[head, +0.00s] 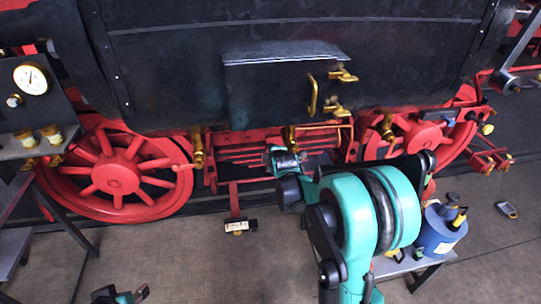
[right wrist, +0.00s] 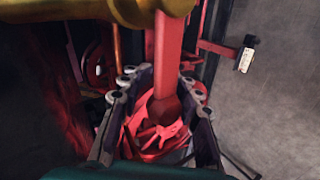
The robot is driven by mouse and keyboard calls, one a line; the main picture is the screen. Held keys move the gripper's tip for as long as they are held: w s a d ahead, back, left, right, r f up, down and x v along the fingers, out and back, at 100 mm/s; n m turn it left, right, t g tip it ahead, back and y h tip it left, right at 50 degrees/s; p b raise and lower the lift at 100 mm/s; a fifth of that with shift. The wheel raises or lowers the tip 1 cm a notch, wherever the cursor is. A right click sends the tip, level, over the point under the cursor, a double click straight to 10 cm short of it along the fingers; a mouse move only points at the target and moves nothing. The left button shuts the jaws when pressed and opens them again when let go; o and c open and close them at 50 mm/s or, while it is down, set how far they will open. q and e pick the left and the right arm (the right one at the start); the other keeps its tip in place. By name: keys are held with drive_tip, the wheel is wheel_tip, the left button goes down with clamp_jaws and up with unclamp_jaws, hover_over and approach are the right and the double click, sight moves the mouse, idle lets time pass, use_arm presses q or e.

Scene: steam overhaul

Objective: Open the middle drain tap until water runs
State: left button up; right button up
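The middle drain tap (head: 291,138) is brass and hangs under the black tank, between two similar brass taps. In the right wrist view its brass body (right wrist: 90,10) crosses the top, and a red lever (right wrist: 168,50) extends from it toward my right gripper (right wrist: 157,85). The gripper's two fingers stand apart on either side of the lever's end, and I cannot tell whether they touch it. In the head view my right gripper (head: 284,160) is just below the middle tap and partly hides it. No running water shows. Part of my left gripper (head: 120,295) shows at the bottom left edge.
Red spoked wheels (head: 117,177) flank the taps on both sides. A small tag on a red post (head: 240,226) stands below left of the middle tap. A blue container (head: 440,232) sits on a low stand at right. A gauge (head: 30,79) is at far left. The central floor is clear.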

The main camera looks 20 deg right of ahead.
drive_tip(key=shift+s, duration=0.1)
drive_tip(key=v, duration=1.2)
idle(0.4)
drive_tip(key=s+a+f+m+g+y+b, duration=0.1)
drive_tip(key=s+a+f+m, duration=0.1)
drive_tip(key=s, duration=0.5)
drive_tip(key=s+a+f+m+g+b, duration=0.1)
drive_tip(key=s+a+f+m, duration=0.2)
drive_tip(key=s+a+m, duration=0.2)
drive_tip(key=s+a+f+m+g+y+b, duration=0.1)
drive_tip(key=s+a+m, duration=0.3)
drive_tip(key=s, duration=0.7)
drive_tip(key=shift+a+f+m+g+y, duration=0.15)
drive_tip(key=shift+f+m+g+y, duration=0.15)
drive_tip(key=shift+f+m+g, duration=0.5)
drive_tip(key=shift+o, duration=0.4)
drive_tip(key=shift+s+a+m, duration=0.1)
drive_tip(key=shift+s+m, duration=0.2)
drive_tip(key=shift+m, duration=0.1)
drive_tip(key=shift+w, duration=0.1)
